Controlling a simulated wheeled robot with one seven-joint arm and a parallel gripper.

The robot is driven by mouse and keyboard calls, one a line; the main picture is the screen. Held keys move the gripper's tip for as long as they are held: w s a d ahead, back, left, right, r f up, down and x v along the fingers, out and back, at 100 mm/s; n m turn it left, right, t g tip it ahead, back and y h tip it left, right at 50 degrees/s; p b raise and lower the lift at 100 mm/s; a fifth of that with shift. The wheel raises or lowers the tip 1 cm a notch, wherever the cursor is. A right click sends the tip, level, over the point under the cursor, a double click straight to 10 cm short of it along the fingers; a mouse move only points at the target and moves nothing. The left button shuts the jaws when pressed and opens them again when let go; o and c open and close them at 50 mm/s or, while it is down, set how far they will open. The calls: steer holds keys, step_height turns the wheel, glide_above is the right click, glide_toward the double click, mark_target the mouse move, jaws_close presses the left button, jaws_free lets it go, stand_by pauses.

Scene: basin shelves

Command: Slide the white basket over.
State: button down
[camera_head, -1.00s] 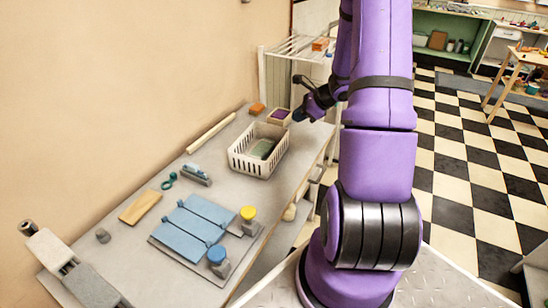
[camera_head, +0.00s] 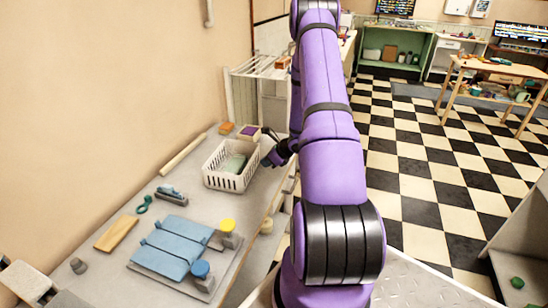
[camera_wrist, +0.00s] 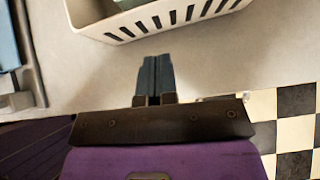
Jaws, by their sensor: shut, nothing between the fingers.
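My gripper (camera_head: 270,160) is at the basket's right side in the head view, low near the counter's edge. In the wrist view my gripper (camera_wrist: 156,60) has its fingers together with nothing between them. The fingertips are just short of the basket wall, and I cannot tell whether they touch it.
A rolling pin (camera_head: 183,154) lies along the wall. In front are a stapler-like tool (camera_head: 171,196) and a blue panel (camera_head: 172,246) with yellow and blue knobs. The counter (camera_head: 190,180) left of the basket is bare.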

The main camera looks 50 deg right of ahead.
mark_target(250, 164)
steer(key=w, duration=0.1)
steer(key=w+a, duration=0.1)
steer(key=w+f, duration=0.1)
steer(key=w, duration=0.1)
steer(key=shift+a, duration=0.15)
steer(key=shift+w+a, duration=0.1)
steer(key=shift+w, duration=0.3)
steer(key=w+a, duration=0.3)
steer(key=w, duration=0.6)
steer(key=w+a, duration=0.3)
steer(key=w, duration=0.6)
steer(key=shift+w, duration=0.4)
steer(key=shift+s+d, duration=0.1)
